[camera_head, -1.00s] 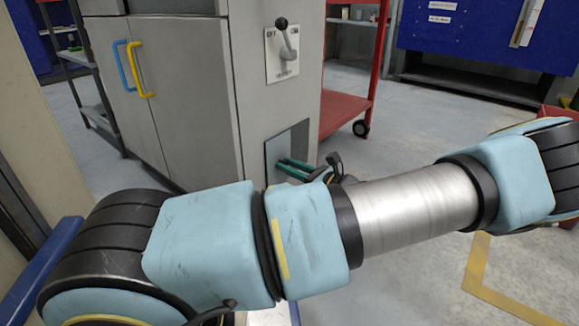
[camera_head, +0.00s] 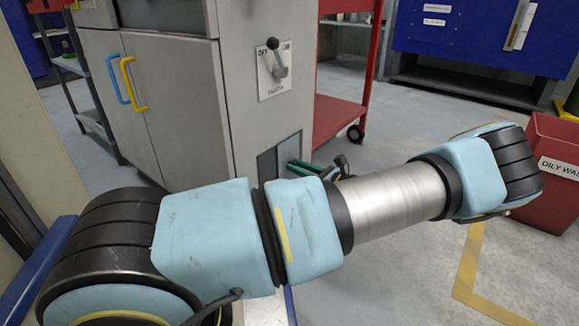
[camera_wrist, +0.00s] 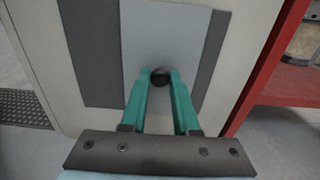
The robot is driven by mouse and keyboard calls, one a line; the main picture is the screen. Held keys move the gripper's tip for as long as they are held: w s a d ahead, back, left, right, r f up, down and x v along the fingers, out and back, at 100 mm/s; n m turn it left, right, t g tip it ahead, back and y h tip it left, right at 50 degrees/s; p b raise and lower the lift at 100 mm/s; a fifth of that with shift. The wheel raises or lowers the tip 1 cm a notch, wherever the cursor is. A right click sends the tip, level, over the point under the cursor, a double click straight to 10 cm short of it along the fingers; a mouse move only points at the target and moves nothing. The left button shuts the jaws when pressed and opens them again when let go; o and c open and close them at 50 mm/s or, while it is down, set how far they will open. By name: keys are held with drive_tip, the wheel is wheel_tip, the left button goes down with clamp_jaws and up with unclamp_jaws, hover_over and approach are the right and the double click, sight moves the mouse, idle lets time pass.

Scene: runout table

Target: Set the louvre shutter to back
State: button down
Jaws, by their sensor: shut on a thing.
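The louvre shutter shows in the wrist view as a light grey plate (camera_wrist: 165,35) over a dark grey panel (camera_wrist: 88,50), low on the cabinet's face. Dark strips show on both sides of the plate, the left one wider. A dark round knob (camera_wrist: 160,80) stands out from the plate. My gripper (camera_wrist: 161,76) has its green fingers shut on the knob, one on each side. In the head view, my gripper (camera_head: 298,164) reaches the plate (camera_head: 267,167) at the cabinet's lower right; my arm hides the area below.
A lever switch (camera_head: 274,65) is on the cabinet (camera_head: 185,110) above the shutter. Blue and yellow handles (camera_head: 131,83) are on its doors. A red cart (camera_head: 340,112) stands close behind on the right. A red waste bin (camera_head: 548,185) is at far right.

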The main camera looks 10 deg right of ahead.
drive_tip(key=shift+w+d, duration=1.05)
drive_tip(key=shift+d, duration=0.2)
drive_tip(key=c, duration=0.7)
unclamp_jaws()
drive_tip(key=shift+o, duration=0.2)
drive_tip(key=p+v, duration=0.4)
drive_tip(key=v, duration=0.6)
drive_tip(key=shift+s+d, duration=0.25)
drive_tip(key=shift+s, duration=0.05)
